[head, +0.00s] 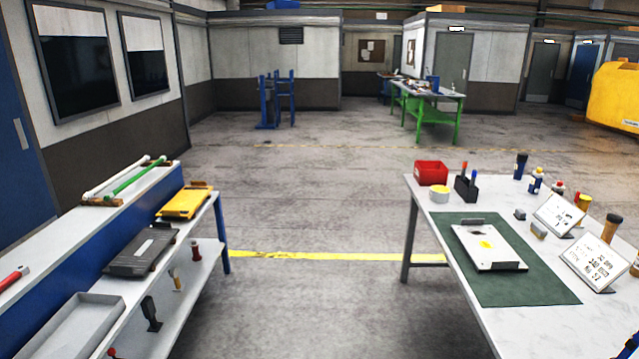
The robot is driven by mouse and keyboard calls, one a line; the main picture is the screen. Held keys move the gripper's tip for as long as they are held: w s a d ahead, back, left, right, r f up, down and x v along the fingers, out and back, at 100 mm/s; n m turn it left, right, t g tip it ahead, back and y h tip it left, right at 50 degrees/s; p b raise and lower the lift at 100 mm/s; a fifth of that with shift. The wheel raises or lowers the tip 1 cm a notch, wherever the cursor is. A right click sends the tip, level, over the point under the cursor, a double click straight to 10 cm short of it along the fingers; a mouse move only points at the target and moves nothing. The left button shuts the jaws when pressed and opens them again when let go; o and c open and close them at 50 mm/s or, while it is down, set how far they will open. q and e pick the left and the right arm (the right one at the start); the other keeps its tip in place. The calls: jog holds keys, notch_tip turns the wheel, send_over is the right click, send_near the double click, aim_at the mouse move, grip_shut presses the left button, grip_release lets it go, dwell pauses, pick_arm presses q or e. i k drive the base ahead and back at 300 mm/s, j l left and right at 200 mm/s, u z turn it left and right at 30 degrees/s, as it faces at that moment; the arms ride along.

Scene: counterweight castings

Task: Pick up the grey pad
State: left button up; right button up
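A flat dark grey pad-like slab (142,252) with a raised piece along its far edge lies on the left bench, between a yellow slab and a shallow grey tray. A small dark grey block (519,214) also lies on the right table, beyond the green mat; I cannot tell what it is. A lighter grey-tan block (539,230) lies beside it. Neither of my grippers shows in the head view.
The left bench (75,290) holds the yellow slab (185,203), the grey tray (68,332) and rods. The right table (545,325) has a green mat (545,290) under a white plate (488,247), a red bin (431,173), signs and bottles. Open floor (310,210) lies between.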

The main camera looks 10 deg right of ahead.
aim_at(519, 214)
jog(key=i+l+z, duration=0.1)
jog(key=i+z, duration=0.15)
jog(key=i, duration=0.55)
jog(key=i+z, duration=0.3)
jog(key=i, duration=2.15)
jog(key=i+u, duration=0.25)
jog(key=i, duration=0.6)
jog(key=i+u, duration=0.25)
jog(key=i, duration=0.55)
jog(key=i+u, duration=0.15)
jog(key=i, duration=1.35)
jog(key=i+j+z, duration=0.1)
jog(key=z, duration=3.45)
